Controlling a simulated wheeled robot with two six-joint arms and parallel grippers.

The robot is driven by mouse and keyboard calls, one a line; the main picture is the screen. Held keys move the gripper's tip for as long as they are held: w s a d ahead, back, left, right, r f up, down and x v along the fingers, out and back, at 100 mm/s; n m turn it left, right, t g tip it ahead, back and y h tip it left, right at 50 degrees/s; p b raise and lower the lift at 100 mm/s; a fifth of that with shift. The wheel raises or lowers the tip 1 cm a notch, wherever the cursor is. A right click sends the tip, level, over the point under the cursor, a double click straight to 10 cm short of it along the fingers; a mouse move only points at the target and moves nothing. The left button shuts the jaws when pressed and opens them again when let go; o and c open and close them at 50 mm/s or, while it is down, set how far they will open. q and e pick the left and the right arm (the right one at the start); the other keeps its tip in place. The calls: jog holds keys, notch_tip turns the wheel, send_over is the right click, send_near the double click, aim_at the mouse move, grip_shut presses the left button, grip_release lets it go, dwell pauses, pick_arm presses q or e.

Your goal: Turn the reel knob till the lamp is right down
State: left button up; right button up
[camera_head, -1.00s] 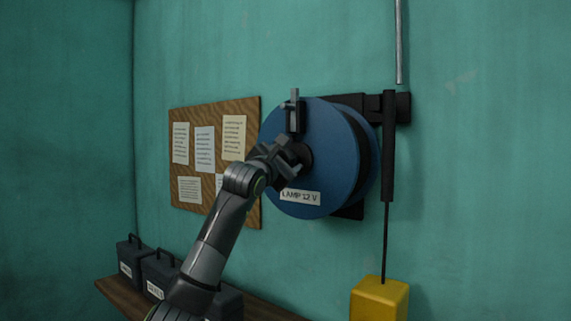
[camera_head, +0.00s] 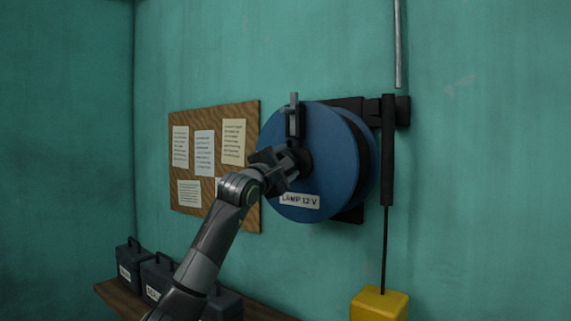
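The blue reel (camera_head: 330,180) is mounted on the teal wall, with a white label reading "LAMP 12 V" (camera_head: 300,200) on its lower face. A dark grey knob or crank piece (camera_head: 294,118) stands up at the top left of its face. My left gripper (camera_head: 290,160) is in front of the reel's dark hub, just below that piece. Its fingers overlap the hub, and I cannot tell whether they hold anything. A yellow block (camera_head: 379,305), perhaps the lamp, hangs from a thin dark line at the bottom edge, its lower part cut off. My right gripper is not in view.
A cork board with papers (camera_head: 204,156) is on the wall left of the reel. Several dark cases (camera_head: 160,275) sit on a wooden shelf (camera_head: 115,296) below. A black bracket and vertical tube (camera_head: 388,150) stand right of the reel. The wall farther right is clear.

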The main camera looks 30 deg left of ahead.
pick_arm(q)
jog(key=shift+f, duration=0.15)
jog(key=o, duration=0.7)
jog(key=shift+b+v, duration=4.7)
jog(key=shift+v, duration=3.95)
